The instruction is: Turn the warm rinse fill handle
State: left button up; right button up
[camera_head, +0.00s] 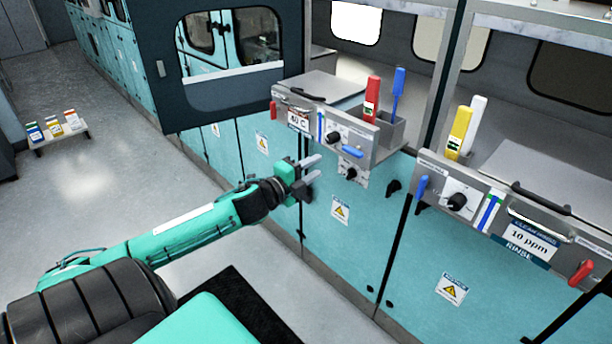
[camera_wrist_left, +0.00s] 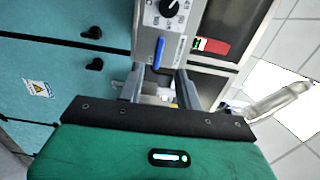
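The warm rinse module is the left panel with the 40 C sign (camera_head: 298,121). A blue lever handle (camera_head: 353,151), apparently the fill handle, sits low on its front, lying nearly level. In the left wrist view the blue handle (camera_wrist_left: 159,52) shows beyond the fingertips, lined up with the gap between them. My left gripper (camera_head: 312,168) is open and empty, in front of the teal cabinet, to the left of the handle and apart from it. Its fingers also show in the left wrist view (camera_wrist_left: 159,78). My right gripper is not in view.
Black knobs (camera_head: 334,138) are close to the blue handle. A red handle (camera_head: 273,110) is at the panel's left end. The floor (camera_head: 120,190) left of my arm is mostly free.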

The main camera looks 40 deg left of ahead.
pick_arm(q)
jog(key=shift+s+a, duration=0.1)
jog(key=shift+s, duration=0.9)
